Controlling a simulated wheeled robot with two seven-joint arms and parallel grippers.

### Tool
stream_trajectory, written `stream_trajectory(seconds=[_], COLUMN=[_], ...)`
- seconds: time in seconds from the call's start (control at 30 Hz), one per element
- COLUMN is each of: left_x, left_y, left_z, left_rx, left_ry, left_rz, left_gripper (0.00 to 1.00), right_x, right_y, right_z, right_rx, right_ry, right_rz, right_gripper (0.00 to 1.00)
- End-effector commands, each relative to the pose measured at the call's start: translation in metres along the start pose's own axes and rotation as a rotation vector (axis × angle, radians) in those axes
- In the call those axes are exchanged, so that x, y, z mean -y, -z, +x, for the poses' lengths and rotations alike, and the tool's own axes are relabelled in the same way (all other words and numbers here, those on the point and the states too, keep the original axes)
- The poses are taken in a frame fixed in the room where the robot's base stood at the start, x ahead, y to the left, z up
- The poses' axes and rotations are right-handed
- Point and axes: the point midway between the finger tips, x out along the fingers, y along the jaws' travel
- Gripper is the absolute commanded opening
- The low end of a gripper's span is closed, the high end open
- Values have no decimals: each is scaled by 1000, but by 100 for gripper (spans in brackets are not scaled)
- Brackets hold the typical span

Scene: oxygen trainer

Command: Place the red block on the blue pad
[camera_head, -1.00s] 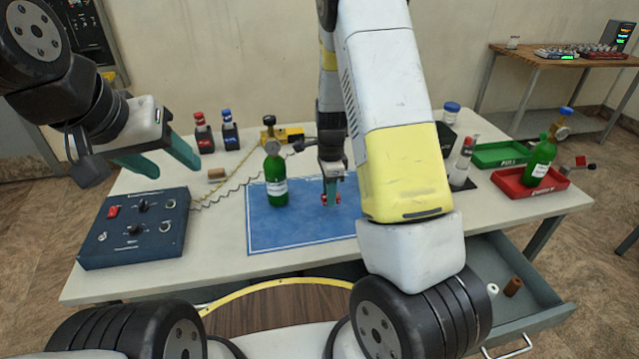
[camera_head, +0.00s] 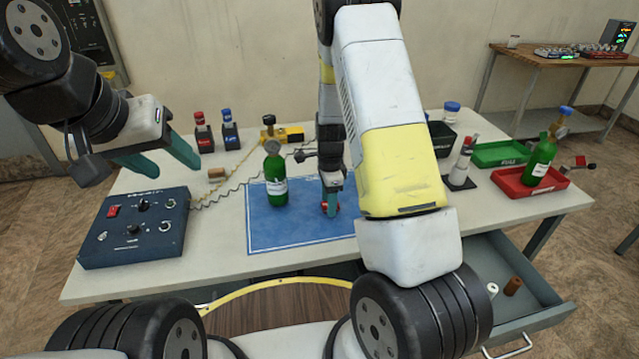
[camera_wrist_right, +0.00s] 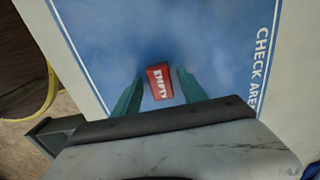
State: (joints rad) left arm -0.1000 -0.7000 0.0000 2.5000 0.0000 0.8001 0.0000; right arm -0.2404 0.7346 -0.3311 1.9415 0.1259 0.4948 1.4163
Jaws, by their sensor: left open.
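The red block (camera_wrist_right: 159,82), labelled "EMPTY", lies between the fingertips of my right gripper (camera_wrist_right: 160,88) in the right wrist view. Narrow blue gaps show on both sides of it, so the right gripper looks slightly open around it. In the head view the red block (camera_head: 324,209) is mostly hidden by the right gripper (camera_head: 331,211), low over the right part of the blue pad (camera_head: 290,228). The block appears at the pad's surface, but contact is hard to tell. My left gripper (camera_head: 168,162) is open and empty, above the table's left side.
A green bottle (camera_head: 276,185) stands on the pad left of the right gripper. A blue control box (camera_head: 135,228) sits at the left. A red tray (camera_head: 515,187) with another green bottle (camera_head: 541,160) and a green tray (camera_head: 500,153) are at the right. An open drawer (camera_head: 520,290) juts out front right.

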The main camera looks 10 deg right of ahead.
Motion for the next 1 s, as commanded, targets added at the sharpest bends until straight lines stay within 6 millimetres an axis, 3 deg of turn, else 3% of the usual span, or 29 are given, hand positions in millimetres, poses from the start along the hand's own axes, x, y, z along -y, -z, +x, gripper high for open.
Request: stream_trajectory(seconds=[0.27,0.7,1.0], left_x=[0,0,0], left_y=[0,0,0], left_z=[0,0,0], left_rx=[0,0,0], left_ry=[0,0,0], left_rz=[0,0,0], left_gripper=[53,53,53], right_x=[1,1,-4], right_y=[0,0,-1], right_z=[-14,-102,-134], right_rx=[0,1,17], right_ry=[2,4,16], right_rz=[0,0,-37], right_gripper=[50,50,50])
